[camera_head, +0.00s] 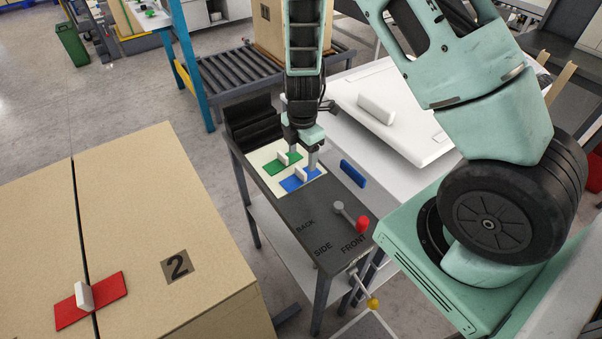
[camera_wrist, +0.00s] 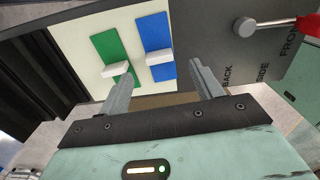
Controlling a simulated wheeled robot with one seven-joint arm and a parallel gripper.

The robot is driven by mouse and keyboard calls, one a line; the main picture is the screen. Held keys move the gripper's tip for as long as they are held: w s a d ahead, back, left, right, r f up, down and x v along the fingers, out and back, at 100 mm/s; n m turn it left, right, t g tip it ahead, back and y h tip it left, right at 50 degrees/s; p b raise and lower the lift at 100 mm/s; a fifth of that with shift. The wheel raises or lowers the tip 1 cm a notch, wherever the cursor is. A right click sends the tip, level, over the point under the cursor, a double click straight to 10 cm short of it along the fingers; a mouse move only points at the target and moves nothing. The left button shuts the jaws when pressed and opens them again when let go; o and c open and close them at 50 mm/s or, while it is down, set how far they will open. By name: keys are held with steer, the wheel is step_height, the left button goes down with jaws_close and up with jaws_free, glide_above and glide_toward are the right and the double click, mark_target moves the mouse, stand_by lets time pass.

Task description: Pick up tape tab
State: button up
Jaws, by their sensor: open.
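A green tape tab (camera_head: 273,165) and a blue tape tab (camera_head: 290,185), each a flat strip with a raised white grip, lie side by side on a cream sheet (camera_head: 268,153). The wrist view shows the green strip (camera_wrist: 103,46) left of the blue strip (camera_wrist: 153,30). The blue one's white grip (camera_wrist: 160,57) appears between my finger lines, ahead of the tips. My gripper (camera_head: 301,161) is open, pointing down just above the sheet, with nothing between its fingers (camera_wrist: 159,74). A red tape tab (camera_head: 108,293) with a white grip lies across the seam of a carton.
The dark table (camera_head: 290,212) carries a black block (camera_head: 252,121) at its back and a red-ended lever (camera_head: 350,215) at its front. Carton 2 (camera_head: 215,285) stands left. A white panel (camera_head: 425,140) and a loose blue piece (camera_head: 353,173) are to the right.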

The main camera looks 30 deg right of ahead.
mark_target(301, 170)
steer(key=shift+a+f+p, duration=0.15)
steer(key=shift+f+p, duration=0.8)
steer(key=shift+f, duration=2.45)
steer(key=shift+c, duration=0.3)
steer(key=c, duration=1)
